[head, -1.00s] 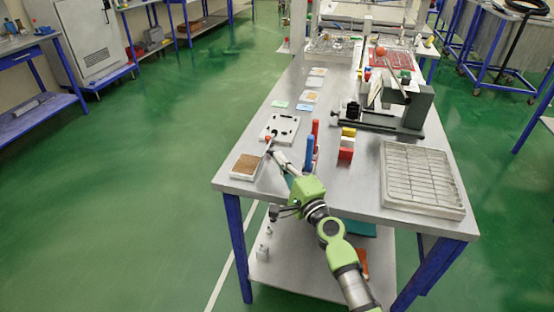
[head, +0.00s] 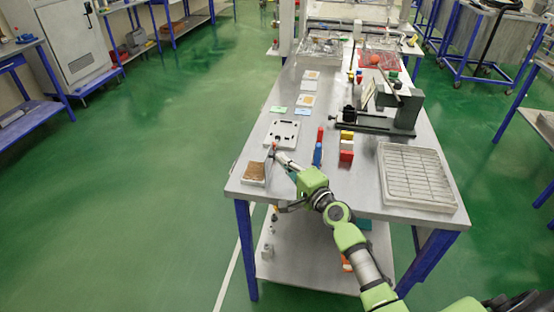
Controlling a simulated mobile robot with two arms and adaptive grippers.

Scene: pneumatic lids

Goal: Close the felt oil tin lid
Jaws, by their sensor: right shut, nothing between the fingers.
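The felt oil tin appears to be the small pale box with a brown felt-like face (head: 254,172) at the table's near left corner. Its brown face shows, so the lid looks open. I cannot make out the lid itself or its hinge. My right gripper (head: 273,153) is shut and empty, just beyond the tin's far right corner, with a small red spot at its tip. I cannot tell whether it touches the tin. My left gripper is not in view.
A white plate with dark holes (head: 283,133) lies just beyond the tin. Blue and red upright pieces (head: 318,153) stand right of my gripper. A wire rack tray (head: 415,175) and a grey press-like fixture (head: 405,112) fill the right side. Small pale boxes (head: 308,101) lie further back.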

